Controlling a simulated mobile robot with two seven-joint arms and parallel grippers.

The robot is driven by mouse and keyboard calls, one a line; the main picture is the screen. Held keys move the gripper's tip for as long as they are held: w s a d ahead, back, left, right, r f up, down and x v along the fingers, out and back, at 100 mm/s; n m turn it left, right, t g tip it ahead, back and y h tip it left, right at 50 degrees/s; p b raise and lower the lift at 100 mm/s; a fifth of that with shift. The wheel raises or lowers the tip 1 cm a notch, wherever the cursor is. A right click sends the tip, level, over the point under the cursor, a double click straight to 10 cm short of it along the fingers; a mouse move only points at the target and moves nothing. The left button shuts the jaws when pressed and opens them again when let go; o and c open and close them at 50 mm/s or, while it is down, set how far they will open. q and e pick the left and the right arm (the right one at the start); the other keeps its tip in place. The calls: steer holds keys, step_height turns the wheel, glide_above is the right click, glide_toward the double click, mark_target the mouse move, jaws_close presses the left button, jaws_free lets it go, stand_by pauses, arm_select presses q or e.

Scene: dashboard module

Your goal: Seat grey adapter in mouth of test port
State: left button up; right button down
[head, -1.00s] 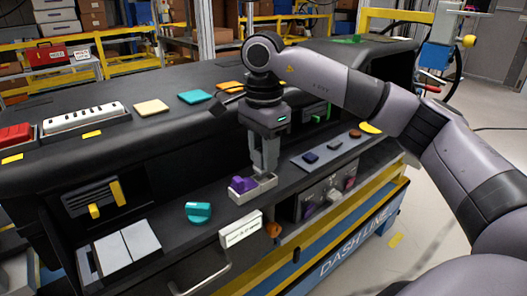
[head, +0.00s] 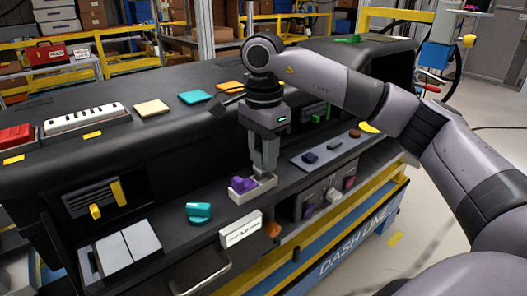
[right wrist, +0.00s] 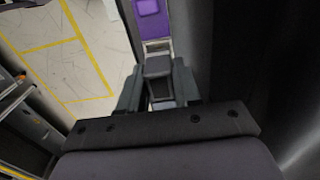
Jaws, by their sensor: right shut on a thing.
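My right gripper (head: 265,170) points down at the right end of a small pale tray (head: 253,193) on the dashboard ledge. Its fingers, also in the right wrist view (right wrist: 160,88), are shut on a grey block, seemingly the grey adapter (right wrist: 158,68). In the head view the fingers mostly hide this block. A purple piece (head: 241,184) sits in the left part of the tray; it also shows in the right wrist view (right wrist: 152,20). I cannot tell for sure which opening is the test port. My left gripper is not in view.
A dark mat (head: 310,163) with several small pieces lies to the right. Below it is a panel (head: 314,204) with coloured plugs. A drawer handle (head: 205,278) juts out at the front.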

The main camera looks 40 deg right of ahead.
stand_by(0.5)
steer(key=shift+f+b, duration=0.85)
steer(key=shift+f, duration=0.65)
steer(key=c, duration=0.7)
jaws_free()
steer(key=shift+r, duration=3.55)
